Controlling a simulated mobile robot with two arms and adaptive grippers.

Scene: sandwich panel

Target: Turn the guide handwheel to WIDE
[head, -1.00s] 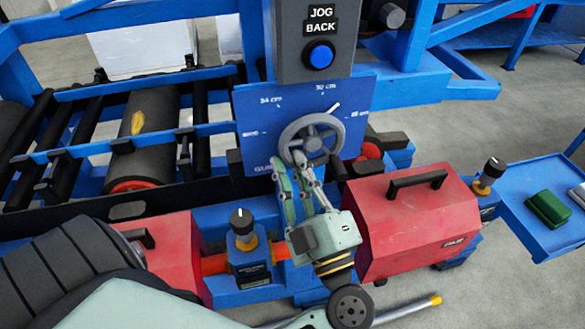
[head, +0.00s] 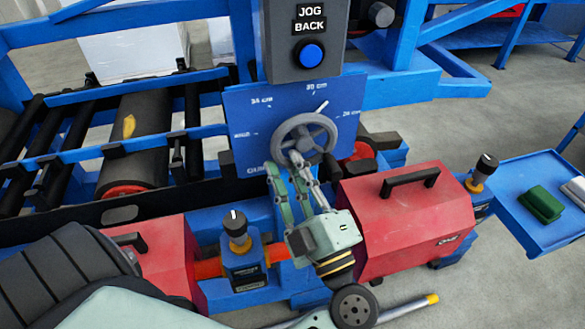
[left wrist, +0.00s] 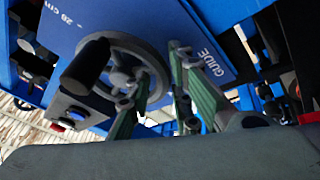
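The grey guide handwheel (head: 304,138) stands on a blue panel (head: 240,108) with small white scale labels. A white pointer mark (head: 322,107) sits at the wheel's upper right, between the top and right labels. The leftmost label is too small to read. My left gripper (head: 297,164) reaches up to the wheel's lower left rim. In the left wrist view the handwheel (left wrist: 100,45) has a black knob (left wrist: 85,65). There the left gripper's (left wrist: 160,72) green fingers are apart, with the rim's edge near or between them; contact cannot be told. My right gripper is out of view.
A red box with a black handle (head: 415,215) stands right of my left gripper. A black-knobbed post (head: 237,235) stands left of it. The jog-back box (head: 307,40) with a blue button hangs above the wheel. A blue tray (head: 540,190) is at the right.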

